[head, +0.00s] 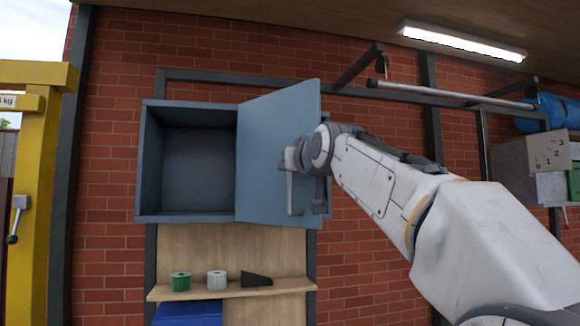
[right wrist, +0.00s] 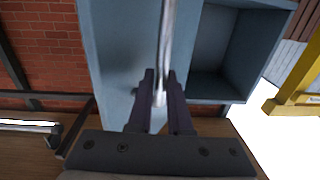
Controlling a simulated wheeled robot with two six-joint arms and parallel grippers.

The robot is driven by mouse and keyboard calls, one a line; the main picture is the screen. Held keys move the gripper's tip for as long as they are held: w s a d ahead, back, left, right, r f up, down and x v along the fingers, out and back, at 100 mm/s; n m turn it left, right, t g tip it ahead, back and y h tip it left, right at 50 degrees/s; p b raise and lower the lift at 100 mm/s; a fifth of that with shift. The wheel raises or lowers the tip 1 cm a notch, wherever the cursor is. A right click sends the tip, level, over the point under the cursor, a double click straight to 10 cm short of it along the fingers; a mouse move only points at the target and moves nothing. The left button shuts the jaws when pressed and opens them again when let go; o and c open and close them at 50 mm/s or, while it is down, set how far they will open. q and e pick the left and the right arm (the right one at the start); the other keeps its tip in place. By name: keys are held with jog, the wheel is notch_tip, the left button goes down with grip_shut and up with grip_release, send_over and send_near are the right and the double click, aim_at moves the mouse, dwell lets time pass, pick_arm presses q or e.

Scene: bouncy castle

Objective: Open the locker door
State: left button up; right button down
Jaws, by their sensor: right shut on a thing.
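The blue-grey locker (head: 187,217) hangs on the brick wall in the head view. Its door (head: 262,150) is swung out on the right side, and the inside of the locker shows empty. The door has a vertical metal bar handle (head: 292,194), which also shows in the right wrist view (right wrist: 166,45). My right gripper (right wrist: 160,92) is shut on the handle, with a dark finger on each side of it. In the head view my right wrist partly hides the handle and the door's outer edge. My left gripper is in neither view.
A wooden shelf (head: 235,291) below the locker holds a green roll (head: 181,282), a white roll (head: 217,280) and a black wedge (head: 256,279). A blue box (head: 188,314) is under it. A yellow frame (head: 40,180) stands at left. A metal rail (head: 450,95) runs at upper right.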

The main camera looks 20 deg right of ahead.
jog(key=c, duration=1)
grip_release()
jog(key=shift+r, duration=0.1)
jog(key=shift+o, duration=0.8)
jog(key=shift+w+a, duration=0.15)
jog(key=s+b, duration=0.4)
jog(key=s, duration=0.6)
jog(key=shift+s+d+b, duration=0.2)
jog(key=shift+s+b, duration=0.1)
